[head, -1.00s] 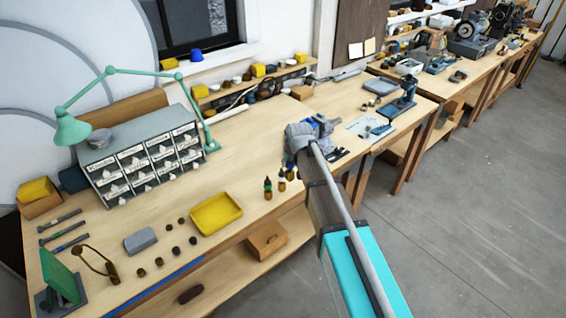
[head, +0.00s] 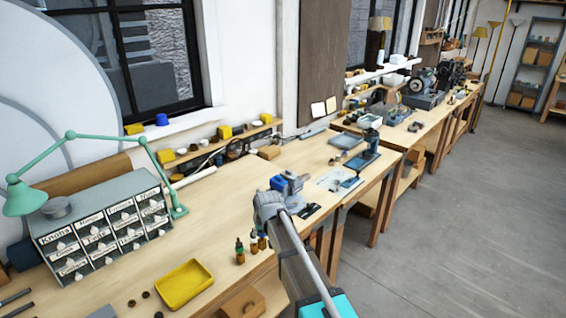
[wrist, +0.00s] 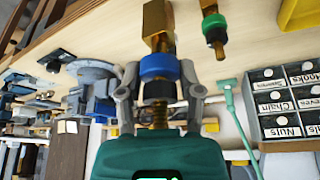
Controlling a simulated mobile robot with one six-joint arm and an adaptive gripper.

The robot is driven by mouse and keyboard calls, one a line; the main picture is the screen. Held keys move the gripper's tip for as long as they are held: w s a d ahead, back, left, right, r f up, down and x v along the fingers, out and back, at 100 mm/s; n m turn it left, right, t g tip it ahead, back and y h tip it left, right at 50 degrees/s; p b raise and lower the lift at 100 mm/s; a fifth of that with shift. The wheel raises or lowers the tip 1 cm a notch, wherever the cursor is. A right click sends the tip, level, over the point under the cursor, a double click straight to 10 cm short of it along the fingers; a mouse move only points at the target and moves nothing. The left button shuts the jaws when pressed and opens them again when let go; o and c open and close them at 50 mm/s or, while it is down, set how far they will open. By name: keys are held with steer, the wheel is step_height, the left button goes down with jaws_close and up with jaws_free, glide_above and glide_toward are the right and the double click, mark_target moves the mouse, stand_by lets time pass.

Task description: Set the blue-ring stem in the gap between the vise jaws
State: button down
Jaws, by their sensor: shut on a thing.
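My gripper (wrist: 160,98) is shut on the blue-ring stem (wrist: 160,67), with a finger on each side of its dark section just by the blue ring. The stem's brass end points away from my palm toward the bench. I cannot tell whether it touches the wood. In the head view my gripper (head: 266,222) is at the bench's front edge, and my arm hides part of it. The blue-grey vise (head: 290,183) stands just beyond my gripper; the gap between its jaws is not clear. The vise also shows left of my gripper in the wrist view (wrist: 94,90).
A green-ring stem (wrist: 213,27) stands close beside the held one; it also shows in the head view (head: 240,252). A yellow tray (head: 184,285) and a labelled drawer cabinet (head: 105,235) lie to the left. A green lamp (head: 25,197) arches over the cabinet. Bare bench lies behind the stems.

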mark_target(263, 239)
steer(key=shift+f+b, duration=2.15)
steer(key=shift+f, duration=0.55)
